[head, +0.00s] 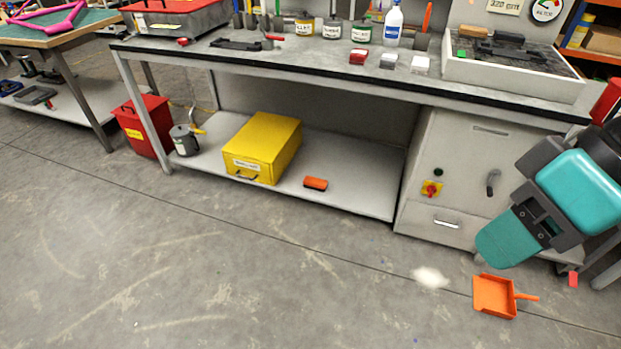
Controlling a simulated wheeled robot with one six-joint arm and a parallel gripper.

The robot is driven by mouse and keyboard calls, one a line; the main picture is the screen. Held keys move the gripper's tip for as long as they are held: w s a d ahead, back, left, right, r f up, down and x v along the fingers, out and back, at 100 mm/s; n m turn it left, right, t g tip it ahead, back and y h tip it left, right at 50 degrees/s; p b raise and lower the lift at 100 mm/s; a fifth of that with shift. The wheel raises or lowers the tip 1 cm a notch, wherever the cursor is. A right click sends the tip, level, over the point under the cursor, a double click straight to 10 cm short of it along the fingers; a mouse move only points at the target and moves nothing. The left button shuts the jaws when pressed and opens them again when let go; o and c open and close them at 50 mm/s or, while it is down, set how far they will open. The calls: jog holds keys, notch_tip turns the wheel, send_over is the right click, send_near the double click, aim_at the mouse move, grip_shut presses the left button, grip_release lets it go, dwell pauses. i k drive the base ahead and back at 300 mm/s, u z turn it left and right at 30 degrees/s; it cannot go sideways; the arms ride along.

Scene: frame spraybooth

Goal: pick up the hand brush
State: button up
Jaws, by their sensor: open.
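A small orange block with a dark underside, which looks like the hand brush (316,184), lies on the bench's lower shelf (350,190), right of a yellow box. It is near the shelf's front edge, and its bristles are hard to make out. An orange dustpan (494,296) lies on the floor at the lower right, its handle pointing right. My teal and dark arm reaches in from the right, in front of the cabinet and well away from the brush. I cannot make out my gripper's fingers in this view.
A yellow box (262,147), a grey can (185,140) and a red bin (142,124) stand left of the brush. A grey cabinet (470,180) closes the shelf's right side. The worktop overhangs the shelf.

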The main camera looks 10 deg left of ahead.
aim_at(312, 184)
jog(key=u, duration=0.65)
jog(key=i, duration=0.65)
jog(key=u, duration=1.25)
jog(key=i, duration=1.65)
jog(key=z, duration=0.6)
jog(key=i, duration=0.8)
jog(key=z, duration=1.05)
jog(key=i, duration=0.25)
jog(key=z, duration=0.15)
